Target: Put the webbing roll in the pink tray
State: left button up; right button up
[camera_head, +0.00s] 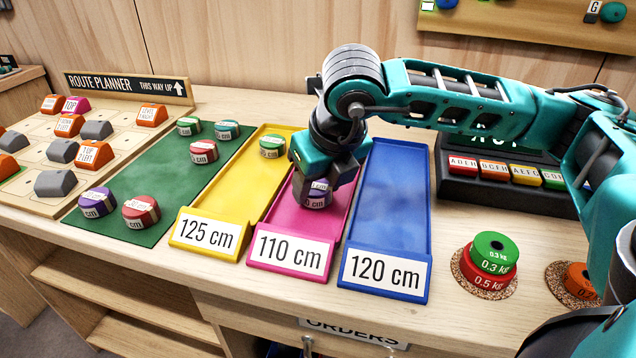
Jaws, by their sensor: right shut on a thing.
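The pink tray (282,236), labelled 110 cm, lies between the yellow tray (236,205) and the blue tray (394,200). My right gripper (316,192) points down over the middle of the pink tray. It is shut on a purple webbing roll (317,197) with a white label. The roll is at or just above the tray floor; I cannot tell whether it touches. The gripper's body hides the roll's top and the far part of the tray. My left gripper is not in view.
A green mat (150,190) at left holds several webbing rolls. A green roll (271,146) lies in the yellow tray. The blue tray is empty. Stacked weights (490,262) stand to the right. A route planner board (95,140) is at far left.

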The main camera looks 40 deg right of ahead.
jog(key=shift+r, duration=0.1)
jog(key=shift+f, duration=0.2)
jog(key=o, duration=1)
jog(key=shift+o, duration=0.2)
jog(key=shift+r, duration=0.1)
jog(key=shift+r, duration=0.2)
jog(key=p+v, duration=0.2)
jog(key=v, duration=0.9)
jog(key=shift+s+r+p, duration=0.25)
jog(key=shift+r+p, duration=0.05)
jog(key=shift+r, duration=0.05)
jog(key=shift+r, duration=0.1)
